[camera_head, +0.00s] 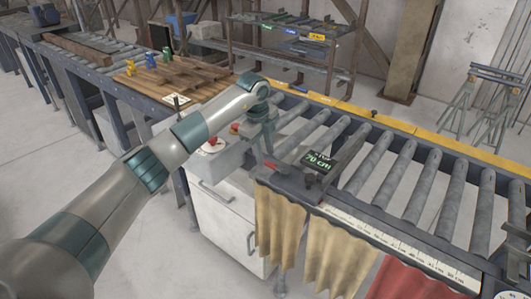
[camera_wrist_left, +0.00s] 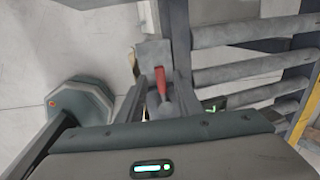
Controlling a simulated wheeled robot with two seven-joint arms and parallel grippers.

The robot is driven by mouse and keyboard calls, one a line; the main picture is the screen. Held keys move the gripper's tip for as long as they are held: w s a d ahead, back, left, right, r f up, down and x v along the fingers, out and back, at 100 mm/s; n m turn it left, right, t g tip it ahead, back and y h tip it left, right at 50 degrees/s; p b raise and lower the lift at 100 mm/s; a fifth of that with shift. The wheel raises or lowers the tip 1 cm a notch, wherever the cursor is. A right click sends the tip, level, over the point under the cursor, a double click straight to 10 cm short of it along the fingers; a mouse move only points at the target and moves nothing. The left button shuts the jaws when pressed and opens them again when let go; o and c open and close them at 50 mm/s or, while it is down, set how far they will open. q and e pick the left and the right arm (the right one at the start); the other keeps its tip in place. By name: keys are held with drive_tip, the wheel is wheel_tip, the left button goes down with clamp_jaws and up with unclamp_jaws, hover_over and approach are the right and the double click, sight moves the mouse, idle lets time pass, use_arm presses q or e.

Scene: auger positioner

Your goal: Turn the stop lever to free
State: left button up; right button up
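The stop lever has a red handle (camera_wrist_left: 161,82) and shows in the left wrist view between my two fingers. In the head view a small red part of it (camera_head: 271,164) shows just below my gripper. My left gripper (camera_head: 266,150) points down at the front rail, beside the display block (camera_head: 318,162) reading 70 cm. In the wrist view its fingers (camera_wrist_left: 162,88) stand apart on either side of the red handle, with gaps visible. I cannot tell whether either finger touches it. The lever's base is largely hidden. My right gripper is not in view.
A roller conveyor (camera_head: 375,160) runs to the right, with a ruler strip (camera_head: 400,240) along its front edge. Curtains (camera_head: 280,225) hang below. A white cabinet (camera_head: 225,225) and a control box with red buttons (camera_head: 212,143) stand left of the display.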

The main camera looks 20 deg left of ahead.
use_arm(q)
drive_tip(key=shift+w+d+f+p, duration=0.1)
drive_tip(key=shift+w+f+p, duration=0.05)
drive_tip(key=shift+f, duration=0.55)
drive_tip(key=shift+w+f+p, duration=0.1)
drive_tip(key=shift+f+p, duration=0.05)
drive_tip(key=shift+f, duration=0.5)
clamp_jaws()
